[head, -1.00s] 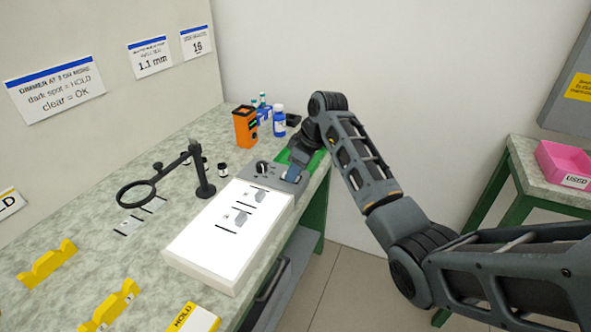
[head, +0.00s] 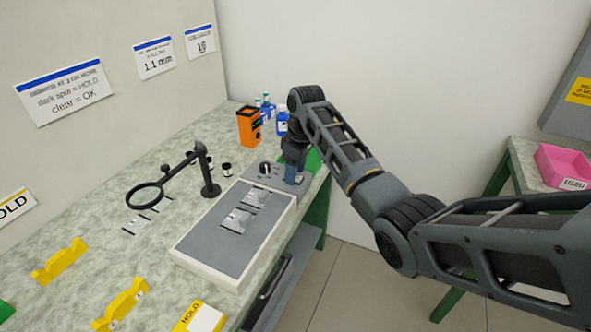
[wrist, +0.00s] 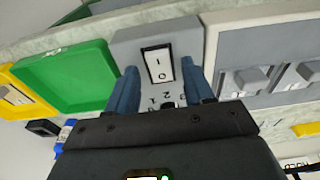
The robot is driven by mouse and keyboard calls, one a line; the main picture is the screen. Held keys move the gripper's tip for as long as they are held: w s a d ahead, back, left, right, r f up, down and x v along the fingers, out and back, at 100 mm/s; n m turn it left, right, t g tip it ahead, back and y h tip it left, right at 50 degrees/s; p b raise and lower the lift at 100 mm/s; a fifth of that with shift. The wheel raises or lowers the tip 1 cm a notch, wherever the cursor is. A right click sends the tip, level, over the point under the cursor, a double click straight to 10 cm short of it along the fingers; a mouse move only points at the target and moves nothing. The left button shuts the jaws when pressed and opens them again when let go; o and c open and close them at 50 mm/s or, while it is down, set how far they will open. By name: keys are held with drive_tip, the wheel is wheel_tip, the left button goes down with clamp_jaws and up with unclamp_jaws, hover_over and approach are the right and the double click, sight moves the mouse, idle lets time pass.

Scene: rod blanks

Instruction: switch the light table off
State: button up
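The light table (head: 192,253) lies on the bench with a grey, unlit panel; its edge also shows in the wrist view (wrist: 222,60). Its control box (wrist: 180,38) at the far end carries a white rocker switch (wrist: 158,64) marked I and O. A dial (head: 265,169) sits beside it, with numbers partly visible in the wrist view. My gripper (head: 293,178) is over the control box. In the wrist view its blue fingers (wrist: 160,82) are apart, one on each side of the switch, with nothing held between them. Contact with the switch cannot be told.
Several small clear pieces (head: 238,219) lie on the panel. A magnifier stand (head: 207,172) is left of it, an orange device (head: 248,126) and blue bottles (head: 282,122) behind. A green tray (wrist: 65,76) adjoins the control box. Yellow racks (head: 60,260) stand at the near left.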

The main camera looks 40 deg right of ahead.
sight(299, 178)
wheel_tip(299, 178, up, 8)
drive_tip(key=shift+s+d+f+b, duration=0.15)
drive_tip(key=shift+s+b, duration=0.15)
drive_tip(key=shift+s, duration=0.15)
idle(0.7)
